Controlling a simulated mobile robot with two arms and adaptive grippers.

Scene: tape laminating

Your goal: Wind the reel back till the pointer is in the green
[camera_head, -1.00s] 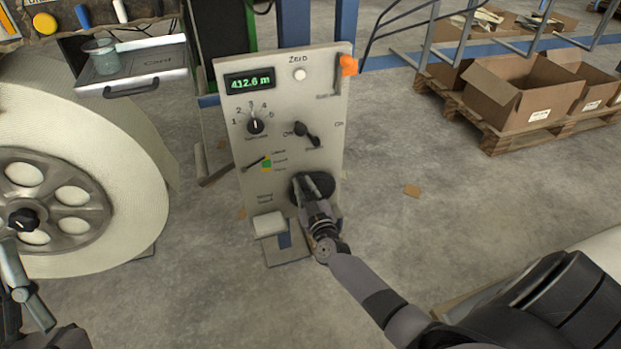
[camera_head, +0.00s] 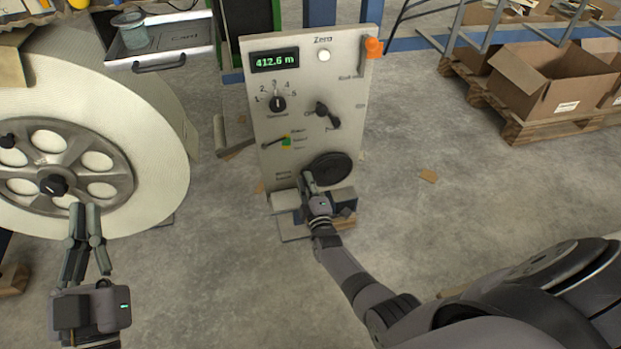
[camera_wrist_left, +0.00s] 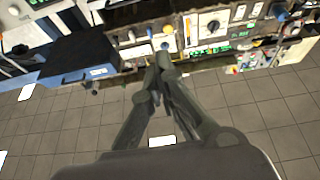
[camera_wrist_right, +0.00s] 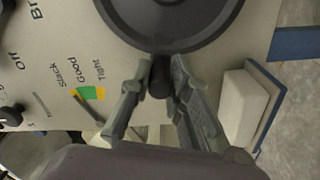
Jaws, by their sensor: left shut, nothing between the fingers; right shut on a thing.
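The large white reel (camera_head: 165,130) stands at the left, with a grey spoked hub (camera_head: 110,186) and a black centre knob (camera_head: 53,185). My left gripper (camera_head: 84,208) is shut and empty, just below that knob in the picture. The grey panel (camera_head: 350,100) carries a black handwheel (camera_head: 333,167). My right gripper (camera_head: 308,178) is at the wheel's lower left, shut on its small black handle (camera_wrist_right: 160,76). The pointer (camera_head: 271,144) lies near the upper, Slack end of the coloured scale. The green Good patch (camera_wrist_right: 87,94) shows in the right wrist view, beside the pointer's tip.
The panel display (camera_head: 274,60) reads 412.6 m. A drawer (camera_head: 185,42) holding a glass beaker (camera_head: 131,32) juts out above the reel. Cardboard boxes (camera_head: 545,85) on a pallet stand at the back right. The floor right of the panel is mostly clear.

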